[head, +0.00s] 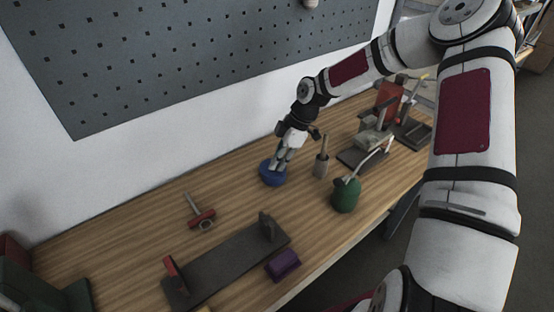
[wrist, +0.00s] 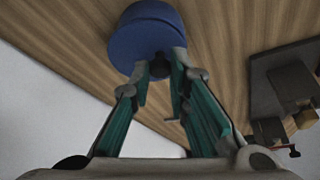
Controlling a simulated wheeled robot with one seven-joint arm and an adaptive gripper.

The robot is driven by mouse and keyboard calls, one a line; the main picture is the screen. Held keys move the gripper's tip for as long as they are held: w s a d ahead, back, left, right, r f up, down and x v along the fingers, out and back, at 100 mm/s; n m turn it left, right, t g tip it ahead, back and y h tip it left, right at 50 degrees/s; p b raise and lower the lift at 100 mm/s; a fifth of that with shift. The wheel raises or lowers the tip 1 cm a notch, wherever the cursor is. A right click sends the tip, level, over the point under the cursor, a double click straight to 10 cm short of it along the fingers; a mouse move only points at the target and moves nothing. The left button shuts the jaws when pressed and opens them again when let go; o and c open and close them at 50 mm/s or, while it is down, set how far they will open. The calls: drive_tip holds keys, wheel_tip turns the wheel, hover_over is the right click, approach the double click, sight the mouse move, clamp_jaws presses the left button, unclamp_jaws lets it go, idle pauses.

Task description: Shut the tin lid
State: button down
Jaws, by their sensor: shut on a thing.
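The round blue tin (head: 271,178) stands on the wooden bench, left of the middle of the bench's far part in the head view. It fills the top centre of the wrist view (wrist: 140,38), where a seam runs around its blue side. My gripper (head: 279,165) reaches down to the tin's top. In the wrist view my gripper (wrist: 160,70) is shut on a small dark knob (wrist: 160,67) at the tin's lid. The fingers hide part of the lid, and I cannot tell whether it sits fully down.
A wooden-handled brush (head: 322,163) and a green oil can (head: 346,195) stand right of the tin. A red-and-grey tool (head: 202,219), a dark clamp plate (head: 228,266) and a purple block (head: 283,264) lie nearer. A pegboard (head: 180,60) hangs behind.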

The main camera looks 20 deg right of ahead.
drive_tip(key=shift+s+f, duration=0.1)
drive_tip(key=c, duration=1.5)
unclamp_jaws()
drive_tip(key=v, duration=1.2)
drive_tip(key=shift+c, duration=0.3)
